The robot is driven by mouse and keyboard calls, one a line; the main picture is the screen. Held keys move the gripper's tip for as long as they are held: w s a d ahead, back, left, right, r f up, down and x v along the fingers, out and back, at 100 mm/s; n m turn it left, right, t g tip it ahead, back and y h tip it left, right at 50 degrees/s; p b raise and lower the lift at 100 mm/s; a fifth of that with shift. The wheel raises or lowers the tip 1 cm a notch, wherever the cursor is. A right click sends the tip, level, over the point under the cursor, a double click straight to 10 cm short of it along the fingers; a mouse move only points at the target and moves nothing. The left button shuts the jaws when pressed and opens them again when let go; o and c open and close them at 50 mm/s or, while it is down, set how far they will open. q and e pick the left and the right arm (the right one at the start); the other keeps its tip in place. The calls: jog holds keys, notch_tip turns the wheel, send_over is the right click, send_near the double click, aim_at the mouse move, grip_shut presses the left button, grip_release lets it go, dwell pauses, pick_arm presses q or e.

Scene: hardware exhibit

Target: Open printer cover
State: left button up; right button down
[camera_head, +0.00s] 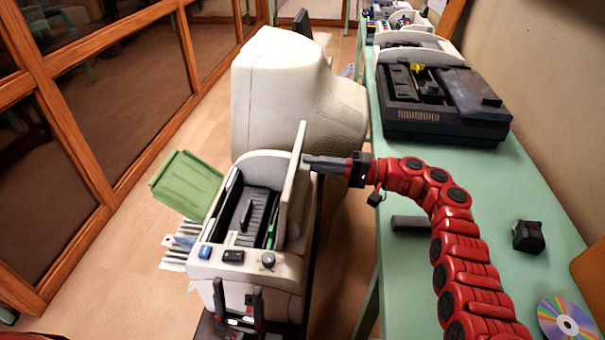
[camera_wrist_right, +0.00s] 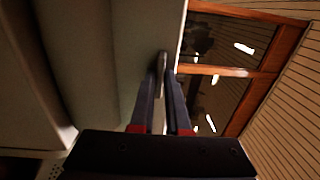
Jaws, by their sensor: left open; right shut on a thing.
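The printer (camera_head: 255,262) is a white machine with a dark inner bay, a blue button and a round knob at its front. Its cover (camera_head: 293,185) stands raised, nearly upright, along the right side of the open bay. My right gripper (camera_head: 308,161) comes in from the right and is shut on the cover's edge. In the right wrist view the fingers (camera_wrist_right: 164,75) close together at the edge of the pale cover (camera_wrist_right: 135,40). My left gripper (camera_head: 241,302) is open and empty, low in front of the printer, its fingers pointing up.
A large beige monitor (camera_head: 290,90) stands right behind the printer. A green tray (camera_head: 186,184) sticks out at the printer's left. The green table (camera_head: 400,270) at right bears a black device (camera_head: 440,115), a small black box (camera_head: 528,236) and a disc (camera_head: 567,321). Open floor lies at left.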

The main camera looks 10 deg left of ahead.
jog(key=shift+d+f+b, duration=0.3)
jog(key=shift+d+f, duration=0.2)
jog(key=shift+d, duration=0.25)
jog(key=shift+d+f+b, duration=0.3)
jog(key=shift+d+f, duration=0.15)
jog(key=shift+d, duration=0.25)
jog(key=shift+s, duration=0.1)
jog(key=c, duration=0.9)
grip_release()
jog(key=shift+a+f, duration=0.1)
jog(key=shift+a, duration=0.05)
